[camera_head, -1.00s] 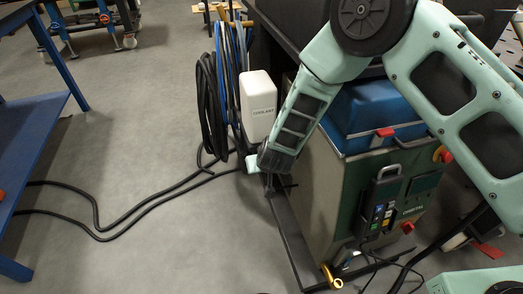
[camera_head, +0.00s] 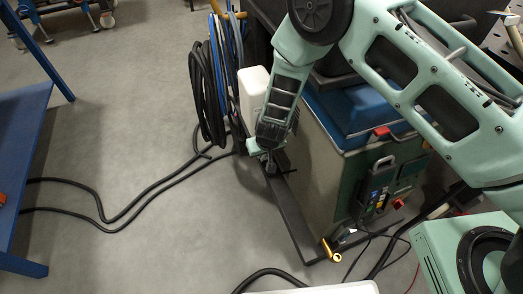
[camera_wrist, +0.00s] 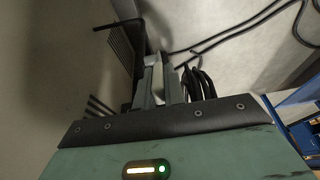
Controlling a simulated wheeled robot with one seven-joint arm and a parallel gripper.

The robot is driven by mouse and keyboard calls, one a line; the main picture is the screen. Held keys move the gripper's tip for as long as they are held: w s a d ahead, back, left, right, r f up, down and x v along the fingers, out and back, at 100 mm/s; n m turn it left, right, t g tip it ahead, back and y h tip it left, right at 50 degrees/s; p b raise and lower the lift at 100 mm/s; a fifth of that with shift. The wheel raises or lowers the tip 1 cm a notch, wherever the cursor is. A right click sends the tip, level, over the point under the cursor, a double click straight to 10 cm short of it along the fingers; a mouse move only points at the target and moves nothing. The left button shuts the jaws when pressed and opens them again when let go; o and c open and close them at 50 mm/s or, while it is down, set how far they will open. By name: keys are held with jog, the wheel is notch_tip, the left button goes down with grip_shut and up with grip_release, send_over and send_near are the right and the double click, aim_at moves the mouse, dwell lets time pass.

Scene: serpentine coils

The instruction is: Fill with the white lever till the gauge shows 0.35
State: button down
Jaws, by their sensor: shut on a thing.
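My gripper (camera_head: 268,166) is low beside the white coolant container (camera_head: 254,88), at the left side of the green machine. In the wrist view the two fingers of my gripper (camera_wrist: 158,82) are close together, shut on a small white piece (camera_wrist: 153,60) that fits the white lever. Most of the lever is hidden by the fingers, and my wrist covers it in the head view. The container is partly hidden behind my forearm. I cannot make out a gauge or a reading in either view.
Black and blue hoses (camera_head: 207,95) hang left of the container, and black cables (camera_head: 120,222) run across the floor. The green machine (camera_head: 318,185) with its blue top stands right. A blue table (camera_head: 30,150) is at left.

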jog(key=shift+s, duration=0.1)
jog(key=c, duration=1.5)
grip_release()
jog(key=p+v, duration=0.1)
jog(key=v, duration=1.6)
jog(key=shift+r, duration=0.15)
jog(key=s+r+n+g+y+p, duration=0.2)
jog(key=s+r+g, duration=0.1)
jog(key=s+r, duration=1.2)
jog(key=s+d+r+n+h, duration=0.1)
jog(key=s+d+r, duration=0.3)
jog(key=s+d+r+n+h+p, duration=0.1)
jog(key=s+d+r, duration=0.3)
jog(key=shift+s+d+r, duration=0.15)
jog(key=shift+s+r, duration=0.15)
jog(key=shift+r, duration=0.1)
